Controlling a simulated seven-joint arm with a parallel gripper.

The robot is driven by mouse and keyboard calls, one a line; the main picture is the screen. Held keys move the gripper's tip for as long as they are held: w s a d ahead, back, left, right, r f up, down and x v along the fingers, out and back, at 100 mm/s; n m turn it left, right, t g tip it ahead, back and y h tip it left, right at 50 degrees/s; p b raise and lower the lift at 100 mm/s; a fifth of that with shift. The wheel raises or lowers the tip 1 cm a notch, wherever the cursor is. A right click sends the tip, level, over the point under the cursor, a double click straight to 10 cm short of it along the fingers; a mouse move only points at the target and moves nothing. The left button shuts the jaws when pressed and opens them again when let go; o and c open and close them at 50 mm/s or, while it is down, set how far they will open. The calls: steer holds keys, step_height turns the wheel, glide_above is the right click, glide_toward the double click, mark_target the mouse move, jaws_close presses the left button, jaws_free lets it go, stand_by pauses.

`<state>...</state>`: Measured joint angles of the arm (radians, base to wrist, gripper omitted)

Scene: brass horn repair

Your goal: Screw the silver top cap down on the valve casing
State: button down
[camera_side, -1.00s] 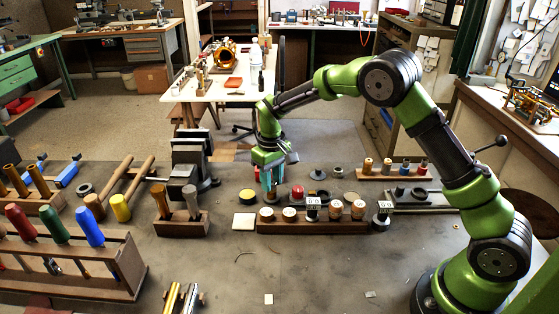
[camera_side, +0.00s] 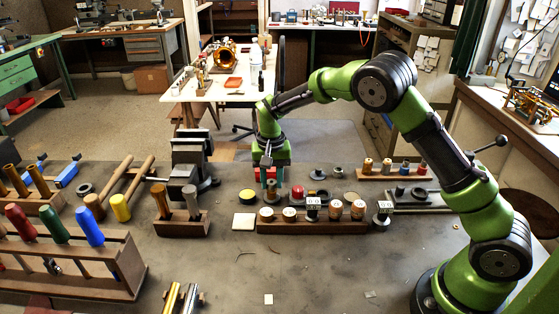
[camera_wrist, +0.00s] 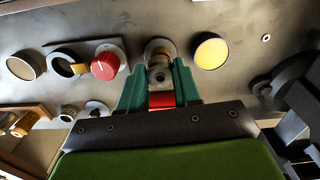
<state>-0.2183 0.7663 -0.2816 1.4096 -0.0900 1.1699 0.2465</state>
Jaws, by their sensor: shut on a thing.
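My gripper (camera_side: 271,184) points straight down at the bench behind the wooden rack. Its teal fingers are closed around a small silver cap (camera_wrist: 158,76), which shows between the fingertips (camera_wrist: 160,82) in the wrist view. The cap is at the valve casing (camera_wrist: 160,47), whose round brass-coloured part shows just beyond it. I cannot tell whether the threads are engaged or how far down the cap sits. In the side view the fingers hide most of the cap and casing.
A yellow round pad (camera_side: 247,196) and a red-topped piece (camera_side: 298,191) flank the gripper closely. A wooden rack of round pieces (camera_side: 312,226) stands in front. A dark vise (camera_side: 192,158) stands to the left. The front middle of the bench is mostly clear.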

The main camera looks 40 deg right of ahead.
steer(key=m, duration=0.4)
stand_by(0.3)
steer(key=shift+m, duration=0.3)
steer(key=m, duration=0.3)
steer(key=shift+m, duration=0.3)
steer(key=c, duration=0.7)
jaws_free()
steer(key=shift+o, duration=0.2)
